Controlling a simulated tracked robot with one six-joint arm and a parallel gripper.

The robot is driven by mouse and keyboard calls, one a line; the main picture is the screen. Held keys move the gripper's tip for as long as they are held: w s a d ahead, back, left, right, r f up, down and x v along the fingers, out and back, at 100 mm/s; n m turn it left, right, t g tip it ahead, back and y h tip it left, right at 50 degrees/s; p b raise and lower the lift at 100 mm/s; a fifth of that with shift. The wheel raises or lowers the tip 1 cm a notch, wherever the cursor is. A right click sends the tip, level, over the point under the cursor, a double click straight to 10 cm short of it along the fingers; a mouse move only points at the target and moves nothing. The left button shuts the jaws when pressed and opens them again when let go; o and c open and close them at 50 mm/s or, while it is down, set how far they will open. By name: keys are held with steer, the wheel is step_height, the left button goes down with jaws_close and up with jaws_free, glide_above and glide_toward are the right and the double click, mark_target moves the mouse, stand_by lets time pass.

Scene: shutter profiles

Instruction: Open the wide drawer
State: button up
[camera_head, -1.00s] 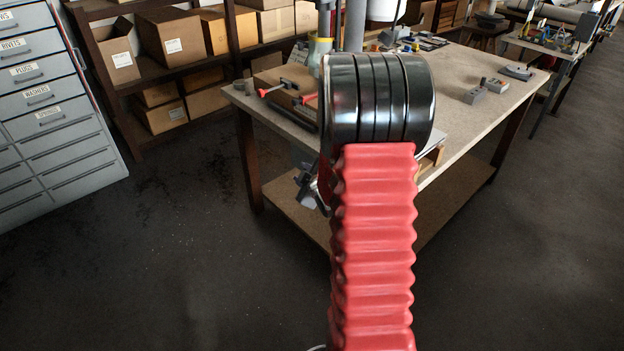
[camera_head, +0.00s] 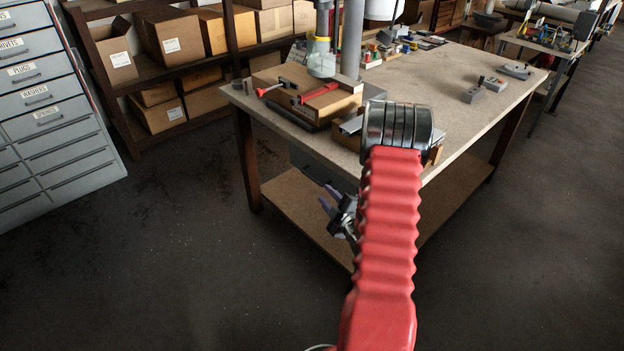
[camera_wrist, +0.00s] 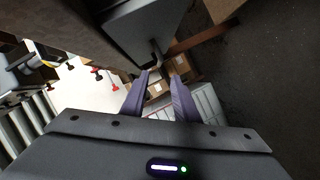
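The wide drawer (camera_head: 309,165) appears to be the grey box hung under the workbench top, partly hidden behind my arm. In the wrist view its grey face (camera_wrist: 148,28) fills the top middle, with a small handle (camera_wrist: 156,55) at its lower edge. My gripper (camera_head: 328,198) is below the bench top, close in front of the drawer. In the wrist view its two purple fingers (camera_wrist: 160,76) are apart with nothing between them. The handle lies just beyond the fingertips; I cannot tell whether they touch it. The drawer looks shut.
The workbench top (camera_head: 455,125) holds boxes, red-handled tools and small metal blocks. A lower shelf (camera_head: 295,205) lies beneath. A grey labelled cabinet (camera_head: 50,110) stands at left, and shelves of cardboard boxes (camera_head: 175,45) stand behind. The floor at front is clear.

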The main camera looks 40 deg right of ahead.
mark_target(312, 179)
steer(key=shift+w, duration=0.1)
steer(key=x, duration=1.3)
steer(key=shift+w+d+f, duration=0.15)
steer(key=shift+w, duration=0.1)
steer(key=shift+c, duration=0.5)
jaws_close()
steer(key=shift+s, duration=0.1)
